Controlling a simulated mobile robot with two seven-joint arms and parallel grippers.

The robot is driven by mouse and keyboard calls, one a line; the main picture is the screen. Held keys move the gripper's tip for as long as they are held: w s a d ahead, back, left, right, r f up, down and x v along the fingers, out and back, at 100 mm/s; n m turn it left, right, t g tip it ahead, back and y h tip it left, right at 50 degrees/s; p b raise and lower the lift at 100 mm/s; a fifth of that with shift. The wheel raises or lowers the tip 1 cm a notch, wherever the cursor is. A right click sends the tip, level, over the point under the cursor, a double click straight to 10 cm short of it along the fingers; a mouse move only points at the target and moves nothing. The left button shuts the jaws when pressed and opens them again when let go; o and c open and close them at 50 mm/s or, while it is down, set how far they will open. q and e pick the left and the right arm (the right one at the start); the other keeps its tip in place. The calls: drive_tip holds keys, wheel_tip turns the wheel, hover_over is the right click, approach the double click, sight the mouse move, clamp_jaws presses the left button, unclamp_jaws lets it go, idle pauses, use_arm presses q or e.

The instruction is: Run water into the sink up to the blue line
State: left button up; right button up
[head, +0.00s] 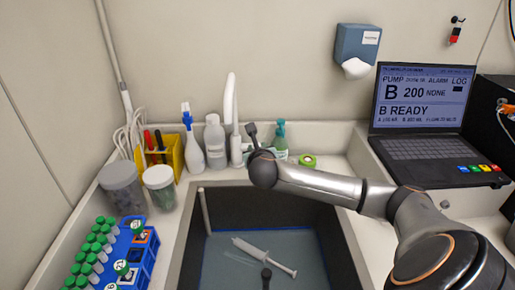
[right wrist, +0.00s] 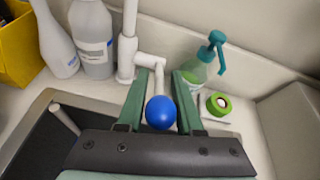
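The dark sink (head: 255,203) is in the lower middle of the head view. A thin blue line (head: 207,250) runs along its inner walls, close to the grey-blue bottom area; I cannot tell the water level. The white tap (head: 231,100) stands behind the sink, and no stream shows. In the right wrist view, the tap (right wrist: 127,45) has a side lever ending in a blue ball knob (right wrist: 160,112). My right gripper (right wrist: 161,95) has its green fingers on either side of the knob, with narrow gaps showing. My left gripper is out of view.
A white syringe (head: 264,257) lies in the sink near a white upright rod (head: 204,211). Bottles (head: 215,142), a teal pump bottle (right wrist: 205,62) and a green tape roll (right wrist: 219,104) crowd the tap. A tube rack (head: 135,250) is at left, a laptop (head: 420,110) at right.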

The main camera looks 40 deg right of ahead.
clamp_jaws()
idle(1.1)
